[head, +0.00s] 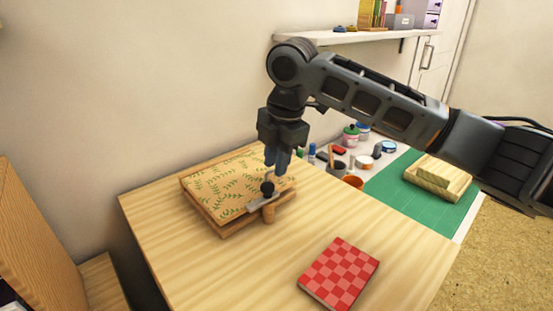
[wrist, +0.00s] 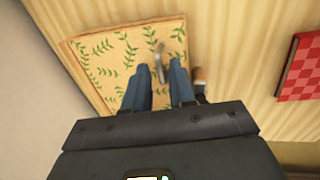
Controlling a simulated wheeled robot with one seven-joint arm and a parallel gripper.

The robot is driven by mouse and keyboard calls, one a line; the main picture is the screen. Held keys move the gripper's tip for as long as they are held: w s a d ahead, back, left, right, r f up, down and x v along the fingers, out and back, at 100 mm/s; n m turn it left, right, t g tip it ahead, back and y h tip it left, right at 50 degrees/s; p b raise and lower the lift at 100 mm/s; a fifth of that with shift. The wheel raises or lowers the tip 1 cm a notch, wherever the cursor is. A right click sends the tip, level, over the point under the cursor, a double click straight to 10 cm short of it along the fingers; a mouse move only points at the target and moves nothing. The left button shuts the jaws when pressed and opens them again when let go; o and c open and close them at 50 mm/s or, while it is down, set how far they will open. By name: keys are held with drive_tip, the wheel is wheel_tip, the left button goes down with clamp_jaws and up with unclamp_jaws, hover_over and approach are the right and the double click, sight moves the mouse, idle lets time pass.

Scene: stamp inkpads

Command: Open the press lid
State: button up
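The press (head: 215,222) is a flat wooden box on the left of the table, and its leaf-patterned lid (head: 225,185) lies flat and closed on it. The lid fills the upper left of the wrist view (wrist: 105,65). A metal latch bar (head: 260,203) with a black knob (head: 267,188) sits at the press's front edge, beside a round wooden peg (head: 269,213). My gripper (head: 277,170) points down just above and behind the knob. In the wrist view its fingers (wrist: 160,70) are apart, with a metal piece (wrist: 160,62) showing in the gap. Contact is unclear.
A red checkered book (head: 340,272) lies at the table's front right. Jars and pots (head: 350,138) stand behind my gripper. A wall shelf (head: 345,36) hangs above. The front middle is clear.

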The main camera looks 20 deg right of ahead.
clamp_jaws()
idle(1.1)
